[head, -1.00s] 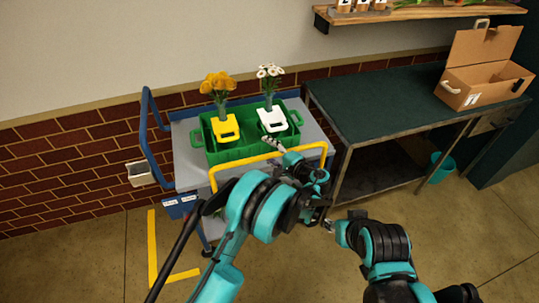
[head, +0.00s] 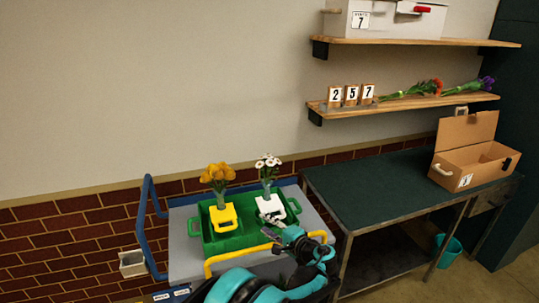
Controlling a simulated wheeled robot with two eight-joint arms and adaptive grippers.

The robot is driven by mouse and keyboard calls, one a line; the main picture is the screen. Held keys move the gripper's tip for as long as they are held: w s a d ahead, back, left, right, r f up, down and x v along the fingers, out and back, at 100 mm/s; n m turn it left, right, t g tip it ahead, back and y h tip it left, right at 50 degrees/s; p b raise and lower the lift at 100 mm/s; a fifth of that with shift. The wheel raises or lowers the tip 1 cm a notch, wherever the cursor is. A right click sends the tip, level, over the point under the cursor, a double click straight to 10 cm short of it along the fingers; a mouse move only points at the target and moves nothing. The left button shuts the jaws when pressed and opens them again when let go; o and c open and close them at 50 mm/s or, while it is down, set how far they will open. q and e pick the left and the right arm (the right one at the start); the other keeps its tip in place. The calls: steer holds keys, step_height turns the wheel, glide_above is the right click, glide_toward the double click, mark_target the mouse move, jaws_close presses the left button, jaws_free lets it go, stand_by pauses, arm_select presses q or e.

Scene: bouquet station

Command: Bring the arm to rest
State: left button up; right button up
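My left arm comes up from the bottom edge, and its gripper (head: 268,232) is at the front right of the green crate (head: 222,244), just in front of the white holder (head: 270,206). I see nothing clearly held in it. Its fingers are too small to tell open from shut. Yellow flowers (head: 218,174) stand upright in the yellow holder (head: 224,216) in the crate's left part. White daisies (head: 267,162) stand upright in the white holder in its right part. My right gripper is out of view.
The crate stands on a grey cart (head: 184,250) with blue and yellow rails. A dark green table (head: 375,195) to the right holds an open cardboard box (head: 470,165). Above are shelves with number blocks (head: 351,94), red flowers (head: 420,88) and purple flowers (head: 470,86). A teal bin (head: 447,250) stands below.

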arm_select(q)
steer(key=s+a+r+n+g+h, duration=0.2)
steer(key=s+a+r, duration=0.1)
steer(key=s+a, duration=0.45)
steer(key=s+a+r+n+g+h, duration=0.3)
steer(key=s+a, duration=0.4)
steer(key=a, duration=0.2)
steer(key=s+f+n+h, duration=0.2)
steer(key=s, duration=0.8)
steer(key=s+f+n+h, duration=0.2)
steer(key=s+n+h, duration=0.1)
steer(key=s, duration=0.7)
steer(key=shift+s+a+n, duration=0.15)
steer(key=shift+a+n, duration=0.15)
steer(key=shift+a, duration=0.15)
